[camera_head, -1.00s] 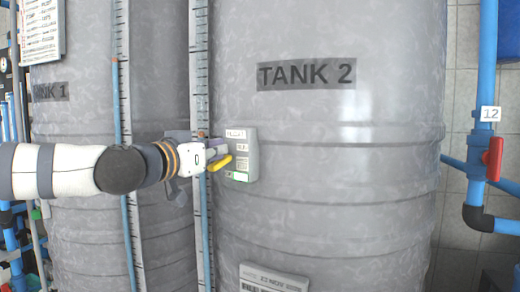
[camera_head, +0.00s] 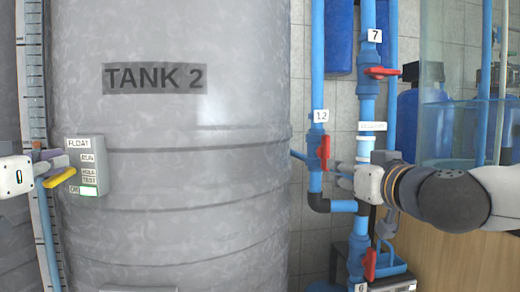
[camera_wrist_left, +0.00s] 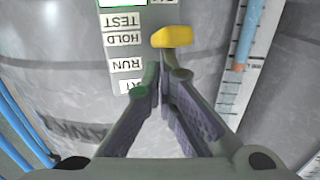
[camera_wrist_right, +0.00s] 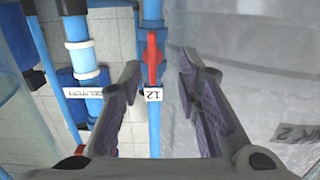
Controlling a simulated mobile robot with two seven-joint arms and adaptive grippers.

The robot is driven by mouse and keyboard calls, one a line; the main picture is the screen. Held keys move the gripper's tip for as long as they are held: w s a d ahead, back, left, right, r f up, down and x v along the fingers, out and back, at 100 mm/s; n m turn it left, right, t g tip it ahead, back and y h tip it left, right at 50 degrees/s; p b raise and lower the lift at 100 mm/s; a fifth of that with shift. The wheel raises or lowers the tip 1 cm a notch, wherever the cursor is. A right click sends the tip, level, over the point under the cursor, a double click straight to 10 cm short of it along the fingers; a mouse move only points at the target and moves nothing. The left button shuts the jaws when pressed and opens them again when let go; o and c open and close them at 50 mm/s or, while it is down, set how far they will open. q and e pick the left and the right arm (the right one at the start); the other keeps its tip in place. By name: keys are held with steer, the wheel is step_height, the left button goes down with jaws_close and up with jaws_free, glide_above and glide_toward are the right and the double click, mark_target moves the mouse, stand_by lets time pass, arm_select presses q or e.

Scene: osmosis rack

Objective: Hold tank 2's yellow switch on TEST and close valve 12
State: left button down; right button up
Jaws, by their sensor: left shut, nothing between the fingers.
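The yellow switch (camera_head: 59,178) sticks out from the grey float box (camera_head: 92,165) on tank 2 and slopes down to the left. In the left wrist view, upside down, the switch (camera_wrist_left: 172,37) is near the HOLD and TEST labels. My left gripper (camera_head: 45,168) is shut and empty at the switch; its fingertips (camera_wrist_left: 160,80) appear just above the lever, contact unclear. Valve 12's red handle (camera_head: 323,152) stands upright, in line with its blue pipe. My right gripper (camera_head: 338,175) is open just right of it; in the right wrist view the handle (camera_wrist_right: 152,58) shows beyond and between the fingertips (camera_wrist_right: 162,75).
Tank 2 (camera_head: 230,90) fills the left and middle. Another red valve, marked 7 (camera_head: 380,72), is up and right of valve 12, and a further red handle (camera_head: 370,264) is below. Blue pipes stand close to my right gripper.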

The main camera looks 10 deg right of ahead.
mark_target(328, 150)
steer(key=shift+t, duration=0.3)
steer(key=w+r, duration=0.1)
steer(key=w, duration=0.6)
steer(key=w+d+r, duration=0.1)
steer(key=w, duration=0.3)
steer(key=shift+w+r, duration=0.35)
jaws_close()
